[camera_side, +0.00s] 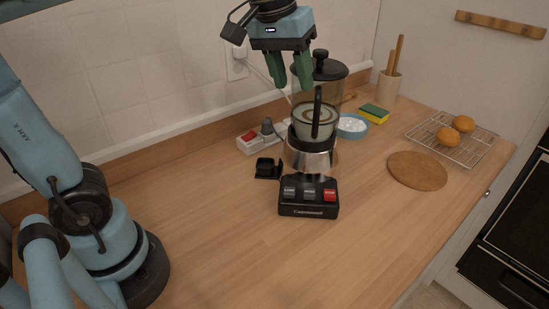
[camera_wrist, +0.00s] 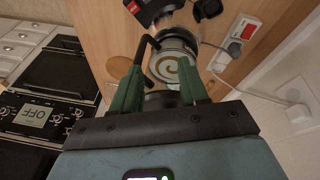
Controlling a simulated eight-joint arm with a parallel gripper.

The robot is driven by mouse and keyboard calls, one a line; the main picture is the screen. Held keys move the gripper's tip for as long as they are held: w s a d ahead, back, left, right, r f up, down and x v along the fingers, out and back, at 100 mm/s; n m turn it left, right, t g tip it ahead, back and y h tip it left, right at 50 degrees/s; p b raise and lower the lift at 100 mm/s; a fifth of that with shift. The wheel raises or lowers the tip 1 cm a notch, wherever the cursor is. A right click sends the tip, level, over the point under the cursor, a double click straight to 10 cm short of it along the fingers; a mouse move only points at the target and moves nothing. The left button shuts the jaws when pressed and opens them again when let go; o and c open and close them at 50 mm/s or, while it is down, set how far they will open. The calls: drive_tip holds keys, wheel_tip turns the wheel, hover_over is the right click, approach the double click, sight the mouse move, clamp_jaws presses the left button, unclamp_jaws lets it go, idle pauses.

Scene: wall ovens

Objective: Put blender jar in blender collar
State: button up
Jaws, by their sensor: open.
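The blender jar (camera_side: 331,92) is a clear, dark-tinted vessel with a black lid, knob and handle, and a pale swirled content low inside. It stands roughly upright, with its lower end at the silver blender collar (camera_side: 311,162) on the black base with buttons; I cannot tell whether it is fully seated. My gripper (camera_side: 291,84) is open, its green fingers pointing down by the lid's left side in the side view. In the wrist view, the fingers (camera_wrist: 157,82) show on either side of the jar (camera_wrist: 178,65), with nothing visibly gripped; the base (camera_wrist: 150,10) is partly cut off.
A power strip (camera_side: 251,144) and a small black item (camera_side: 268,168) lie left of the blender. A blue bowl (camera_side: 352,126), a sponge (camera_side: 374,113), a utensil holder (camera_side: 388,86), a round board (camera_side: 417,170) and a rack (camera_side: 476,150) lie right. The front counter is clear.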

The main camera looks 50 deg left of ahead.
drive_tip(key=s+a+f+m+t, duration=0.1)
drive_tip(key=s+f+m+t, duration=0.1)
drive_tip(key=f, duration=0.4)
drive_tip(key=s+a+f+m+t, duration=0.2)
drive_tip(key=s+f, duration=0.3)
drive_tip(key=f, duration=0.2)
drive_tip(key=shift+s+f+y, duration=0.2)
drive_tip(key=shift+f+y, duration=0.1)
drive_tip(key=shift+c, duration=0.2)
